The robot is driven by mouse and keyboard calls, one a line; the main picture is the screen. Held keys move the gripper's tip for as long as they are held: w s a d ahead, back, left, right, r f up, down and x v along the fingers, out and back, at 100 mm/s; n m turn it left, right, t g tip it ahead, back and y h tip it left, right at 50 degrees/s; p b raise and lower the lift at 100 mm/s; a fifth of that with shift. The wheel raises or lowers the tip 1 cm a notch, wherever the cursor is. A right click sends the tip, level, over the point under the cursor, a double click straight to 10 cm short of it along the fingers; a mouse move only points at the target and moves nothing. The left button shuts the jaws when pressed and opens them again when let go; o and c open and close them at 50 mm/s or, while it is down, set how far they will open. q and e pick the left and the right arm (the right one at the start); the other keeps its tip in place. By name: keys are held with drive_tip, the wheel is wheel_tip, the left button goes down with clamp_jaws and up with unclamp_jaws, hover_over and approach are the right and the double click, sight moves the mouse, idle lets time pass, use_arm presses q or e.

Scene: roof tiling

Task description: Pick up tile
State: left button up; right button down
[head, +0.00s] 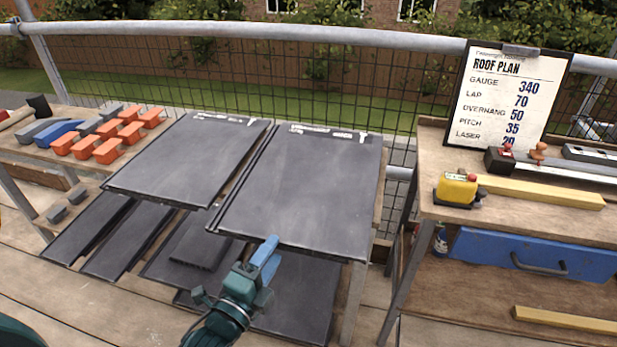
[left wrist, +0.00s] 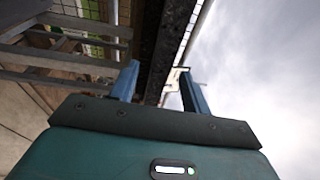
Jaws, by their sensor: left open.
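Two stacks of dark grey tiles lie on a stand, the left tile (head: 190,160) and the right tile (head: 305,190), both flat with pale marks along the far edge. My left gripper (head: 267,254) is at the near edge of the right tile, its blue fingers overlapping that edge in the picture. In the left wrist view the fingers (left wrist: 160,72) are apart, with a dark edge-on slab (left wrist: 162,50), seemingly the tile, showing between them. Whether either finger touches it I cannot tell. My right gripper is not in view.
More dark tiles (head: 95,235) lie on a lower level. Orange blocks (head: 107,150) sit on a bench at left. At right, a wooden bench (head: 440,160) holds a roof plan board (head: 507,95), a yellow device (head: 456,189) and a batten (head: 540,192). A mesh-and-rail barrier (head: 250,35) runs behind.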

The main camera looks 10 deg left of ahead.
sight(285, 230)
use_arm(q)
drive_tip(key=shift+x, duration=3.05)
drive_tip(key=shift+c, duration=0.4)
clamp_jaws()
drive_tip(key=shift+r, duration=0.25)
